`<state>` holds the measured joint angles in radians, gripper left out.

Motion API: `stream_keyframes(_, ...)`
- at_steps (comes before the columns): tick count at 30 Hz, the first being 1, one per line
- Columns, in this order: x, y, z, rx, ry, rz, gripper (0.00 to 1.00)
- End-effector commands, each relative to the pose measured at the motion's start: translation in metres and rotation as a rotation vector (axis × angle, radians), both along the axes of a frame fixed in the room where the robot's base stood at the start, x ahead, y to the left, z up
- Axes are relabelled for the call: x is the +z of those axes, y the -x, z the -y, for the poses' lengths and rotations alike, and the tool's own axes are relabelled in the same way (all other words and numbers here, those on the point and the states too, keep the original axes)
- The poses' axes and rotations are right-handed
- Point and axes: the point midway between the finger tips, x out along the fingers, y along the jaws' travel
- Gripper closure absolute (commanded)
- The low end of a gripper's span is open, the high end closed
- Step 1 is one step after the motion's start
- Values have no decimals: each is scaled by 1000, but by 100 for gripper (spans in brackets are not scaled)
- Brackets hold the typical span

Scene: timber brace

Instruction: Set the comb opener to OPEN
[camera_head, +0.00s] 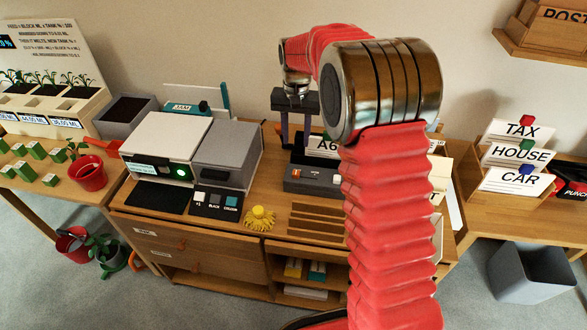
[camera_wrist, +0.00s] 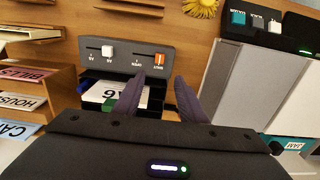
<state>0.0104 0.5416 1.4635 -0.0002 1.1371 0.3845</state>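The comb opener is a dark grey box (camera_head: 315,184) on the desk, with an orange slider knob (camera_head: 296,173) and a white one (camera_head: 336,178). In the wrist view, the orange knob (camera_wrist: 159,59) sits at one end of its slot, at the end away from what looks like the OPEN label (camera_wrist: 137,63). The white knob (camera_wrist: 107,50) is on the other slot, marked A5 and A6. My gripper (camera_wrist: 158,85) is open and empty, its fingers pointing at the orange knob's end of the box. In the head view my gripper (camera_head: 296,143) is above and behind the box.
A grey-and-white machine (camera_head: 224,155) stands left of the opener. A yellow tassel-like item (camera_head: 260,218) and dark slots (camera_head: 320,225) lie in front. My red arm hides the desk's right part.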

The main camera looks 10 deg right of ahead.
Motion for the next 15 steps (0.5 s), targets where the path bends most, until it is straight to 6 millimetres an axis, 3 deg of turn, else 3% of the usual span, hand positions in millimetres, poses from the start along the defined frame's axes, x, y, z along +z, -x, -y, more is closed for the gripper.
stream_keyframes(8, -4, 0, 0, 1, 0, 0, 62)
stream_keyframes(15, -28, 1, 0, 1, 0, -3, 62)
